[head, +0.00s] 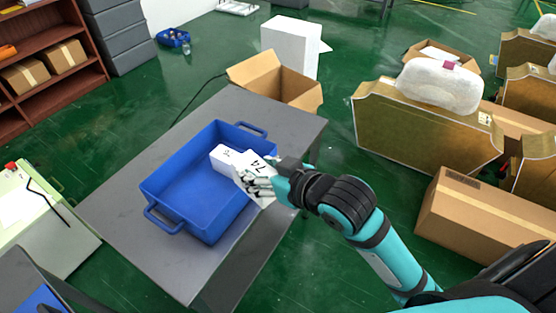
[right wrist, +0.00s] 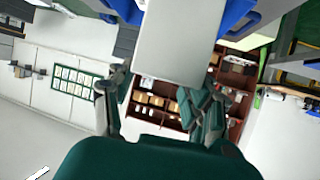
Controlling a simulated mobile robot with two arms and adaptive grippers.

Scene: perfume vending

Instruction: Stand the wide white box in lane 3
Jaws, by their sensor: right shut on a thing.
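My right gripper (head: 256,184) is over the right side of the blue tray (head: 163,178) in the head view. It is shut on a white box marked 74 (head: 258,164), held tilted at the tray's right rim. In the right wrist view the box's pale, blank face (right wrist: 180,42) lies between the fingers (right wrist: 160,98). A white block with a small mark (head: 224,156) shows just left of the 74; I cannot tell whether it is a separate box. My left gripper is not in view. No lane marked 3 can be made out.
The blue tray stands on a grey table (head: 125,217). An open cardboard box (head: 283,92) is behind the table. A pale green unit (head: 30,225) stands at the left. Cardboard boxes (head: 480,215) stand on the green floor at the right.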

